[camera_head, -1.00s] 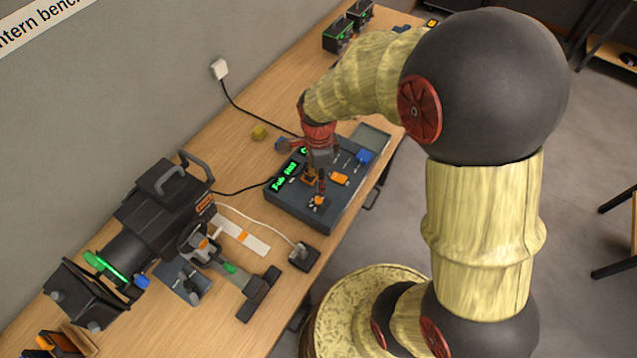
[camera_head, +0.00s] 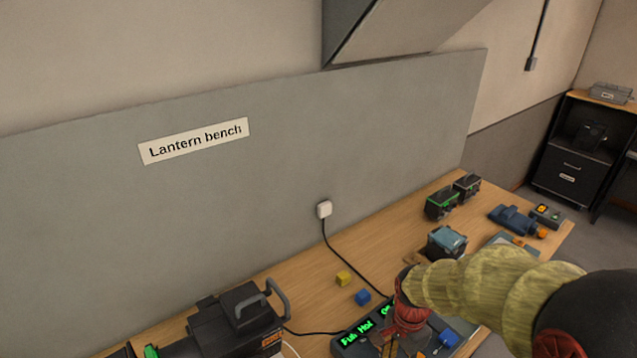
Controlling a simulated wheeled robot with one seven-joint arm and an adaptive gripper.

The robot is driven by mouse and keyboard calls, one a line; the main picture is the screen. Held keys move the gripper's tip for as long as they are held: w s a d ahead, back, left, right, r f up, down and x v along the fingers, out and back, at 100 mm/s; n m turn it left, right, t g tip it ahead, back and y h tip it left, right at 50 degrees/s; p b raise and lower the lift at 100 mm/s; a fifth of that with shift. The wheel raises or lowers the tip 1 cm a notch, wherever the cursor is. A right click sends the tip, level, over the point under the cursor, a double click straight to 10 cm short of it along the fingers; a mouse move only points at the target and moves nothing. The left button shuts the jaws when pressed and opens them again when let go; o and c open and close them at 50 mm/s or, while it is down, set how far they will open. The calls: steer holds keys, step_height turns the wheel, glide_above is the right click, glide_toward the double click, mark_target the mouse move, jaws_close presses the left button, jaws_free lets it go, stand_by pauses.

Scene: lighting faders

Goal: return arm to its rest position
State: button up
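My arm, with yellow-cream segments and dark joints, enters from the lower right and reaches left over the bench. Its red wrist leads down to my gripper (camera_head: 391,346), which is at the bottom edge of the picture over a dark fader console (camera_head: 350,347). The console has green glowing text on its display. The fingertips are cut off by the picture's edge, so I cannot tell whether they are open or shut, or whether they touch the console.
A teal-topped box (camera_head: 446,242) and green-black units (camera_head: 443,203) sit farther back. A grey panel (camera_head: 290,170) backs the wooden bench (camera_head: 385,245).

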steer(key=s+r+n+t+b, duration=0.6)
steer(key=s+r+n+b, duration=0.5)
steer(key=r+n, duration=0.1)
steer(key=shift+r+n, duration=0.4)
steer(key=shift+w, duration=0.1)
steer(key=shift+c, duration=0.2)
